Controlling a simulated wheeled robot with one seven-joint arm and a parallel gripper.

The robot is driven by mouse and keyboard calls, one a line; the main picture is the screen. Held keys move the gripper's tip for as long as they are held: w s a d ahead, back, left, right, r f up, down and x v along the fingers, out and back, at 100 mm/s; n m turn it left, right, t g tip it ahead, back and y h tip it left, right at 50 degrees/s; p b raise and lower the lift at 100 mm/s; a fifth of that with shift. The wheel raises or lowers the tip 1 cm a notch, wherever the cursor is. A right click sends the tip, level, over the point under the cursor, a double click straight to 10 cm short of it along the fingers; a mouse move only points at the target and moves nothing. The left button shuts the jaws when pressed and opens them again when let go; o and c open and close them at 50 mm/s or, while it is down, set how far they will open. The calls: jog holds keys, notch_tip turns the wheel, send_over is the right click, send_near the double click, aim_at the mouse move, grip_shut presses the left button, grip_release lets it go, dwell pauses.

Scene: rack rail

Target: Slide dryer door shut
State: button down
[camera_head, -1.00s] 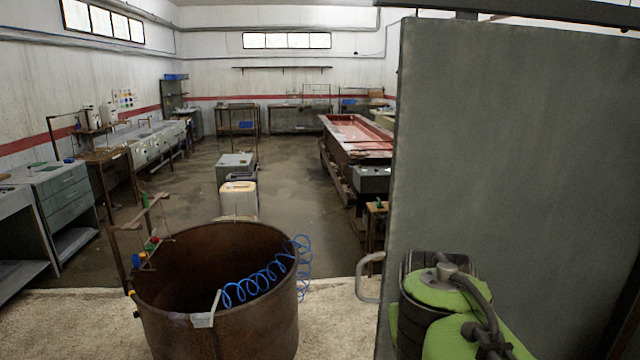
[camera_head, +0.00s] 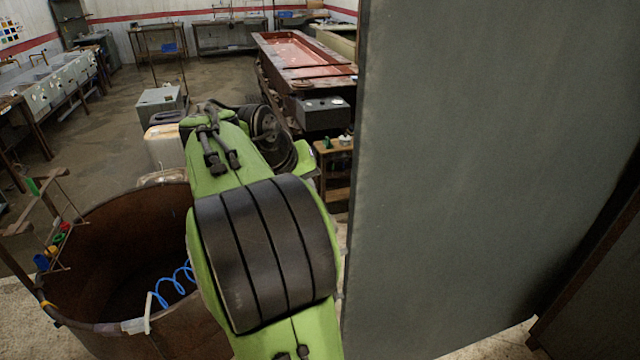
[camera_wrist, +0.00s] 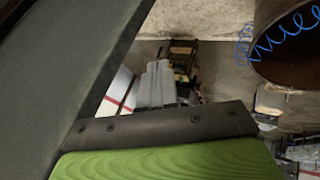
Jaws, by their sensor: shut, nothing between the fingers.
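The dryer door is a tall, flat grey-green panel (camera_head: 490,180) that fills the right side of the head view. Its near edge runs down beside my arm. In the wrist view the door (camera_wrist: 60,75) slants across the left side. The door's handle does not show in either view now; my arm covers the area by the door's left edge. Contact with the door cannot be told.
A rusty round tub (camera_head: 110,240) with a blue coiled hose (camera_head: 172,285) stands left of my arm; it also shows in the wrist view (camera_wrist: 282,60). A red-topped vat (camera_head: 300,55) stands beyond. Open floor (camera_head: 110,120) lies at the back left.

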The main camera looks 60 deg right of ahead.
jog(key=s+d+f+b, duration=0.1)
jog(key=s+d+f, duration=0.3)
jog(key=d+f, duration=0.3)
jog(key=shift+d+f, duration=0.35)
jog(key=shift+d, duration=0.15)
jog(key=shift+s, duration=0.2)
